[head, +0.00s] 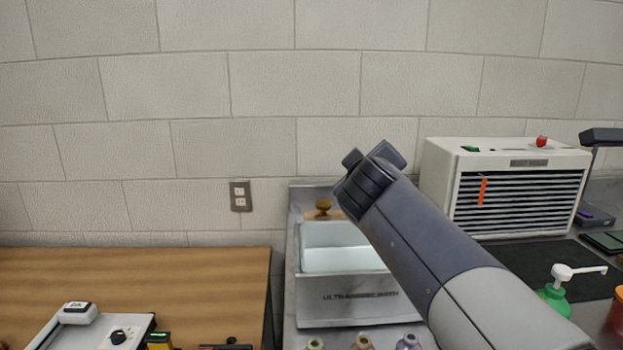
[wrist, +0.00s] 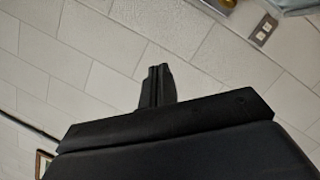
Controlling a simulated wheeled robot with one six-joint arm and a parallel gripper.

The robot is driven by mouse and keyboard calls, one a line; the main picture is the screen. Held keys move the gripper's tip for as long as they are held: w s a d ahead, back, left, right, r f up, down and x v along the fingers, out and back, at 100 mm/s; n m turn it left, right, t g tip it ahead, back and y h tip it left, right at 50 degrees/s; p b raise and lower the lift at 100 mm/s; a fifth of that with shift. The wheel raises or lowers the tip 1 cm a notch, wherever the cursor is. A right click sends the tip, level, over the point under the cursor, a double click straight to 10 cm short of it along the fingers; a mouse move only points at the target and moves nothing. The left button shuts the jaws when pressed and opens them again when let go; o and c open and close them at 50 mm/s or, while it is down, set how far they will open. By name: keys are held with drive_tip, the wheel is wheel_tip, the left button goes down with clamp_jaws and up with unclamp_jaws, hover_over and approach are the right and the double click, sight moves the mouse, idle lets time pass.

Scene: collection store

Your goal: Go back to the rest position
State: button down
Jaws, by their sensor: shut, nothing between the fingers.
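My gripper shows in the wrist view (wrist: 157,72), with its two dark fingers together and nothing between them. The wall blocks fill the view behind it. In the head view my arm rises from the lower right towards the middle, and its dark end is in the air in front of the wall, above the ultrasonic bath. The fingers cannot be made out in the head view.
The ultrasonic bath (head: 350,300) stands below my arm on a grey counter. A white slatted unit (head: 437,190) stands right of the arm. A green pump bottle (head: 553,299) is at the lower right. A wooden table (head: 130,275) is at left, mostly bare at the back.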

drive_tip(key=a+r+n+t+h+p, duration=0.1)
drive_tip(key=a+r+n+p, duration=0.3)
drive_tip(key=a, duration=1)
drive_tip(key=n+p, duration=0.3)
drive_tip(key=shift+s+a+n+t+p, duration=0.3)
drive_tip(key=shift+s+t+p, duration=0.1)
drive_tip(key=shift+d+h, duration=0.1)
drive_tip(key=shift+h, duration=0.3)
